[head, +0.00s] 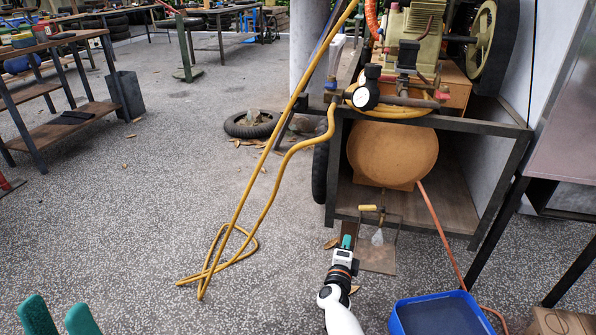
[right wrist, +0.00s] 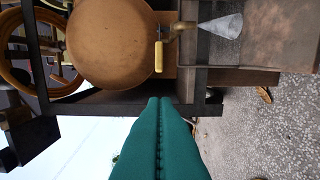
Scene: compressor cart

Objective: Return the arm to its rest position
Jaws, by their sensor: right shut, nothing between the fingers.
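My right gripper (head: 346,242) is in the lower middle of the head view, in front of the compressor cart's lower shelf. Its teal fingers are pressed together and empty, and they fill the lower middle of the right wrist view (right wrist: 160,102). My left gripper (head: 59,316) shows at the bottom left of the head view, its two green fingertips apart with nothing visible between them. The right fingers point toward the cart frame below the orange tank (head: 392,153). A yellow-handled drain valve (head: 367,208) with a grey cone (head: 377,238) sits just beyond them; contact cannot be seen.
The cart's dark frame (head: 440,122) and a yellow hose (head: 262,165) are close to the right arm. A blue bin (head: 400,318) stands at bottom right. A tire (head: 251,124) lies on the floor. Open floor spreads between the left shelf rack (head: 60,113) and the cart.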

